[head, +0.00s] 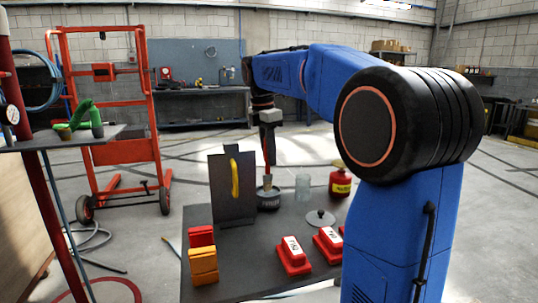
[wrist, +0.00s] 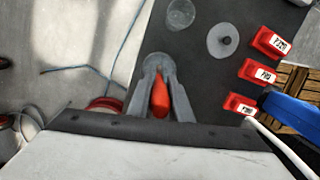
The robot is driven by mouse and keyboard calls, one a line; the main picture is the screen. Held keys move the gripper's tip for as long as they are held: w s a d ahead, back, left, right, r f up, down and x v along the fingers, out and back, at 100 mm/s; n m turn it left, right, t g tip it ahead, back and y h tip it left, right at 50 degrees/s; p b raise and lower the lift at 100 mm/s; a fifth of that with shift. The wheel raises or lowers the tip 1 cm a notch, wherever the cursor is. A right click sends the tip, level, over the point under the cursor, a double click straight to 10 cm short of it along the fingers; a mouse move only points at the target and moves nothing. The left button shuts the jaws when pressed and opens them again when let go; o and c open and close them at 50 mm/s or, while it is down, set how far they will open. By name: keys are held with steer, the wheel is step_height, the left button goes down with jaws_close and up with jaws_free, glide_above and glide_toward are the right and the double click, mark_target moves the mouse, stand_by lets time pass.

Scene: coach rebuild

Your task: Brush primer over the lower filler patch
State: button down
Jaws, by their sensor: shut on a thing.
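My gripper (head: 270,117) is shut on the red handle of a brush (head: 269,145), held upright with its head down. The brush's lower end is at the mouth of a dark tin (head: 268,200) on the dark bench; whether the bristles are inside is hard to tell. In the wrist view the red handle of the brush (wrist: 160,98) shows between the grey fingers. I cannot make out a filler patch in either view.
An orange trolley (head: 110,120) stands behind, left.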

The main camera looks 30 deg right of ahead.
steer(key=shift+f, duration=0.55)
stand_by(1.8)
steer(key=shift+r, duration=3.55)
